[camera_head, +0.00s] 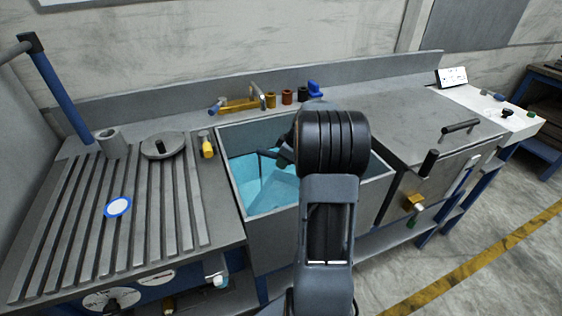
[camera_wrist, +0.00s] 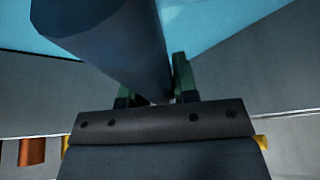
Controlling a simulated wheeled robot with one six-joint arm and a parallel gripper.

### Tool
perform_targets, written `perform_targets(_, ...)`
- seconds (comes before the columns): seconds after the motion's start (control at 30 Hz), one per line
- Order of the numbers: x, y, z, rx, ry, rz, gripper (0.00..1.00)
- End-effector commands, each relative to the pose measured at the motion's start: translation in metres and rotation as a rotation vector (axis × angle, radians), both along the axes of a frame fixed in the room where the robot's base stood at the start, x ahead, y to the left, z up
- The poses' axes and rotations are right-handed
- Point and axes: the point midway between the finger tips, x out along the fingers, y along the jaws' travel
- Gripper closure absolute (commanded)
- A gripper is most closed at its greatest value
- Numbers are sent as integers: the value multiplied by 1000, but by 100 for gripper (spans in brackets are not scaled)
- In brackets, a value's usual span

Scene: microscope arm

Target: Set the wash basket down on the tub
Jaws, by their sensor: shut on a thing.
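The tub (camera_head: 248,212) is an open grey metal tank with bright blue liquid, in the middle of the head view. My gripper (camera_head: 282,153) is over the tub, mostly hidden behind my own arm. In the wrist view my gripper (camera_wrist: 155,88) has its green fingers shut on a thick dark grey bar, which I take to be the handle of the wash basket (camera_wrist: 105,40). Blue liquid shows behind the bar. The rest of the basket is hidden, and I cannot tell whether it touches the tub.
A ribbed drainboard (camera_head: 190,222) with a blue-rimmed disc (camera_head: 118,208) lies left of the tub. A yellow-capped bottle (camera_head: 207,146) stands by the tub's left edge. A brass tap (camera_head: 240,104) and small pots stand behind. A flat-topped grey unit (camera_head: 415,125) with a handle is on the right.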

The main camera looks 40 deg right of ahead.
Motion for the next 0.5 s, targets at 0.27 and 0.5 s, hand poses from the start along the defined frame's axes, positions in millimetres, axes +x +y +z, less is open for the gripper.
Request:
perform_targets(0.27, 10, 7, -7, 1, 0, -2, 100)
perform_targets(0.5, 10, 7, -10, 0, -2, -2, 100)
